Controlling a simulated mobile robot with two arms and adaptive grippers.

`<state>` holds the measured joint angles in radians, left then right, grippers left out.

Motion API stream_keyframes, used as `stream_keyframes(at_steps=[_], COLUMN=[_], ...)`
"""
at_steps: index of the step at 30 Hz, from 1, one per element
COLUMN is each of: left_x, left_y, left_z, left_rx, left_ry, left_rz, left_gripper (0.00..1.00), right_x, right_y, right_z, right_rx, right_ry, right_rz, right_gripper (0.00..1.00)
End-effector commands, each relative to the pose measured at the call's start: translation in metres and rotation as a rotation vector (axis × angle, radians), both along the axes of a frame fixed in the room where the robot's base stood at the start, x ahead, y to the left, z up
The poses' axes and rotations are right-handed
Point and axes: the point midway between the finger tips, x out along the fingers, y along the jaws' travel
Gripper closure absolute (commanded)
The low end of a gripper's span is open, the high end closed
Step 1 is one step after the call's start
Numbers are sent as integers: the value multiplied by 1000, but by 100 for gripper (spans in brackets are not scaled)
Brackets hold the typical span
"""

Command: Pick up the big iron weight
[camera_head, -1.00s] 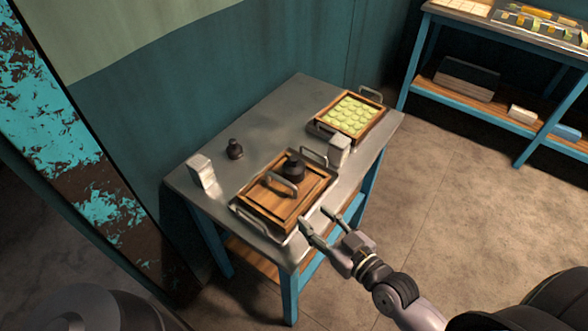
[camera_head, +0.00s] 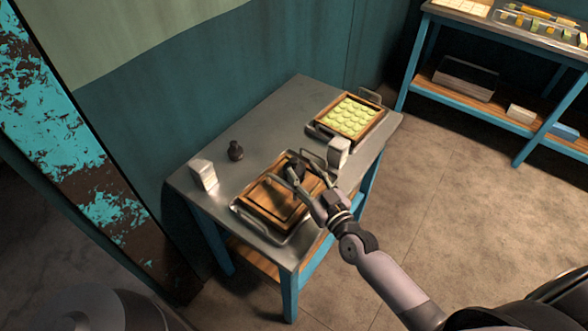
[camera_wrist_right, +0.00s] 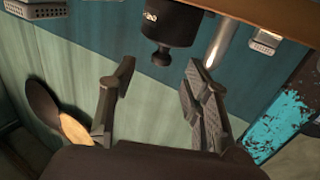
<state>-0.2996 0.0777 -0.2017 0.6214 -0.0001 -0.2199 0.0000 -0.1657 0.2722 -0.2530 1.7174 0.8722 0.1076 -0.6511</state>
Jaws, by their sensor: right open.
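The big iron weight (camera_head: 296,165) is dark and round and stands on the wooden board (camera_head: 268,208) in the near metal tray. My right gripper (camera_head: 308,172) is at the weight, partly in front of it. In the right wrist view the weight (camera_wrist_right: 168,28) shows just beyond the fingertips, roughly between the two spread fingers of my right gripper (camera_wrist_right: 158,72). The gripper is open and holds nothing. A smaller dark weight (camera_head: 235,150) stands alone on the metal table top. My left gripper is not in view.
Metal blocks stand at the table's left end (camera_head: 203,175) and behind my right gripper (camera_head: 339,152). A wooden-framed tray of pale green pieces (camera_head: 349,116) sits at the far right of the table (camera_head: 282,113). A blue shelf (camera_head: 490,112) stands further right.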

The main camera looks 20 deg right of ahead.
Motion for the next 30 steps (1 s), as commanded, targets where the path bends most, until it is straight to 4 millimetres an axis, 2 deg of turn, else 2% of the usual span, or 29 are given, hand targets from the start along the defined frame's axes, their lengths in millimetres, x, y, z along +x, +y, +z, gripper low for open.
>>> stream_keyframes(at_steps=[5,15,24,30], left_x=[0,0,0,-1], left_y=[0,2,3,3], left_z=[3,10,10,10], left_rx=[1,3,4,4], left_ry=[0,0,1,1], left_rz=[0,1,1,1], left_gripper=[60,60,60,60], right_x=[11,52,55,55], right_y=[3,13,14,14], right_z=[2,4,3,3], right_rx=[0,-1,-1,0], right_ry=[0,0,1,1], right_rz=[1,1,1,1], right_gripper=[55,55,56,70])
